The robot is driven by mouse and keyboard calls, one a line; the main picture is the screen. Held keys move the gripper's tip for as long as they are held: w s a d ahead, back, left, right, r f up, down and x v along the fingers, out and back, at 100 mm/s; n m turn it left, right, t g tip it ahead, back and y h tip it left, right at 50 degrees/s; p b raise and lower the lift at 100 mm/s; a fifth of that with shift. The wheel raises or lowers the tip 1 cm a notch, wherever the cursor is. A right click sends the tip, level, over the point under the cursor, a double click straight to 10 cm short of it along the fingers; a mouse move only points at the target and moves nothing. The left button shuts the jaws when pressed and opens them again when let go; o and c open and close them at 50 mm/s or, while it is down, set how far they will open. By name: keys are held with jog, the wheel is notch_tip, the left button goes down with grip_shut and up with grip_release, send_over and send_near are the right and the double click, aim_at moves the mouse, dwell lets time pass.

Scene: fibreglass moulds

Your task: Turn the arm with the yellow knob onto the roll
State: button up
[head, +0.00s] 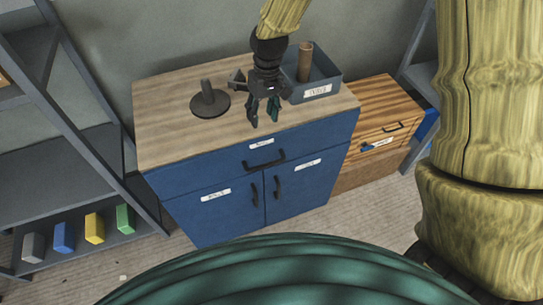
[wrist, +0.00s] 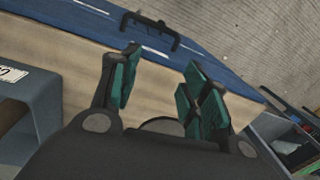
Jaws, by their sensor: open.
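My gripper (head: 263,113) hangs over the wooden cabinet top (head: 170,140), near its front right. Its teal-padded fingers are spread and empty, and they also show in the wrist view (wrist: 163,78). A brown cylinder that looks like a roll (head: 305,62) stands in a grey bin (head: 328,80) behind and right of my gripper. A dark stand with a round base and short post (head: 207,92) sits left of my gripper, apart from it. A small dark angular piece (head: 236,78) shows beside my wrist; I cannot tell what it is. I see no yellow knob or arm bearing one.
The blue cabinet (head: 235,195) has a drawer handle (head: 264,165), also near the top of the wrist view (wrist: 150,30). A wooden drawer unit (head: 375,110) stands at right. Left, a grey shelf (head: 70,170) holds several coloured blocks. The cabinet top's left part is clear.

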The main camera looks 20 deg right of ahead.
jog(key=s+f, duration=0.6)
jog(key=f, duration=0.6)
jog(key=shift+s+m, duration=0.35)
jog(key=shift+m, duration=0.05)
jog(key=shift+f, duration=0.1)
